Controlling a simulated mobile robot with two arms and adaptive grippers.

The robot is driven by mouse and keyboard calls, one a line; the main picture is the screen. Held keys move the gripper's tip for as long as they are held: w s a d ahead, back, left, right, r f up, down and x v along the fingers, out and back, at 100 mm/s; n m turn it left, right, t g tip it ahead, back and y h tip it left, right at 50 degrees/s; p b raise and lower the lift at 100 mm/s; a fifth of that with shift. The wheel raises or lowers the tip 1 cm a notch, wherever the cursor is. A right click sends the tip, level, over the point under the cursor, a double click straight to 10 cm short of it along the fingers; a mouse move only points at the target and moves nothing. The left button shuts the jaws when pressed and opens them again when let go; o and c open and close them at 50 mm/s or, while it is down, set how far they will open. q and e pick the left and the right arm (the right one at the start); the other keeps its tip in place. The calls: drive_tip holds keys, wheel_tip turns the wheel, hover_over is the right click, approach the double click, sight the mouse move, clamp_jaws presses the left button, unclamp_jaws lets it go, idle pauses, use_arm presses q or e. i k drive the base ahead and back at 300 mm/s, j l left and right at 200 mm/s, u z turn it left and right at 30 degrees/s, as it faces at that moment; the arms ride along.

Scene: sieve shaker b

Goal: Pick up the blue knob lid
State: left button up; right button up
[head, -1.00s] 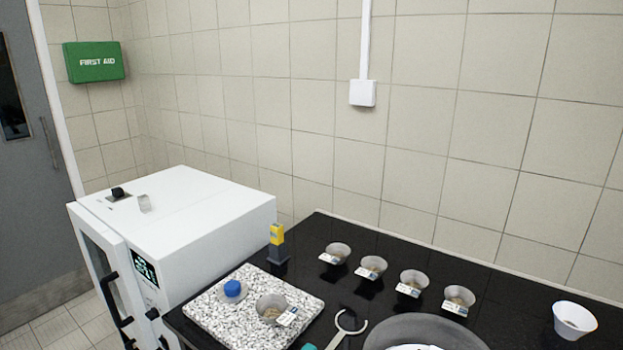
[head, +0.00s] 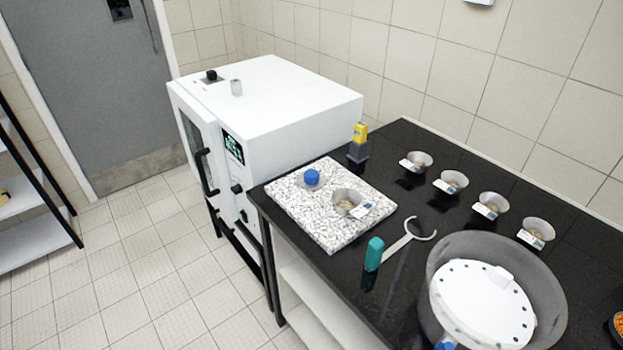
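The blue knob lid (head: 312,177) sits on the left part of a speckled granite slab (head: 310,222) on the black bench. Its knob is bright blue, on a pale, greyish round base. It stands just left of a small bowl on the same slab, and nothing covers it. Neither of my grippers shows in the head view.
A labelled metal bowl (head: 348,201) stands beside the lid. A yellow-topped device (head: 358,143) stands behind the slab. A hook wrench (head: 408,238) and a large grey round pan (head: 555,285) are to the right. Several small bowls line the back. A white oven (head: 270,95) stands left.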

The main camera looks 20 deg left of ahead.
sight(310, 180)
drive_tip(key=j+z, duration=0.5)
drive_tip(key=j, duration=0.2)
drive_tip(key=k+j+z, duration=0.1)
drive_tip(key=j+z, duration=0.35)
drive_tip(key=j, duration=0.3)
